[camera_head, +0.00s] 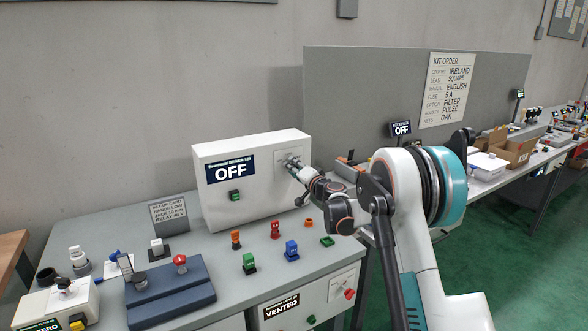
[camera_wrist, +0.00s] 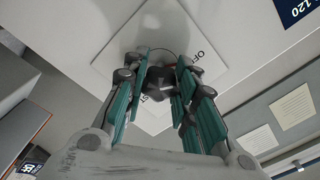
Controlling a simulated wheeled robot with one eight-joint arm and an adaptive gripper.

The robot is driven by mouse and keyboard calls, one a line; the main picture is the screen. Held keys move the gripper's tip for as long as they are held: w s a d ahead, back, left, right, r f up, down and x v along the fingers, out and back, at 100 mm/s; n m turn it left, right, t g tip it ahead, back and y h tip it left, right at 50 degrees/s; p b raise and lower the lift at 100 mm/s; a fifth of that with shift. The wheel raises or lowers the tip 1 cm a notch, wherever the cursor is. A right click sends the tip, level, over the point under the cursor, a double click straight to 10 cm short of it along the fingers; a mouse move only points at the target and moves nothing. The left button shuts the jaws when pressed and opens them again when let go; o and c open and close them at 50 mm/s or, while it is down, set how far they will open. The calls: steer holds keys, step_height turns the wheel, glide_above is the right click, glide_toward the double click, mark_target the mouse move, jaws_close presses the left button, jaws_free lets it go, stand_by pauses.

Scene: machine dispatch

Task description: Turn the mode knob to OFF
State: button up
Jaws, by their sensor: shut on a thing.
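The mode knob (camera_wrist: 160,79) is a dark knob on a pale square plate (camera_wrist: 122,50) in the wrist view. An OFF mark shows on the plate just right of the knob, and another label partly shows below it. The plate is on the front of a white box (camera_head: 212,205), whose black display (camera_head: 231,170) reads OFF. My gripper (camera_head: 291,163) is at the plate in the head view. In the wrist view my gripper (camera_wrist: 161,84) has its teal-backed fingers on both sides of the knob, shut on it. The knob's pointer direction cannot be told.
On the grey bench stand a setup card (camera_head: 169,214), a blue block with a red-topped lever (camera_head: 170,290), and several small coloured parts in front of the box. A grey partition with a kit order sheet (camera_head: 447,90) rises behind my arm.

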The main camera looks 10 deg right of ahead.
steer(key=o, duration=1.1)
steer(key=shift+d, duration=0.1)
steer(key=shift+s, duration=0.1)
steer(key=v, duration=1.1)
steer(key=shift+s+d, duration=0.15)
steer(key=shift+s, duration=0.2)
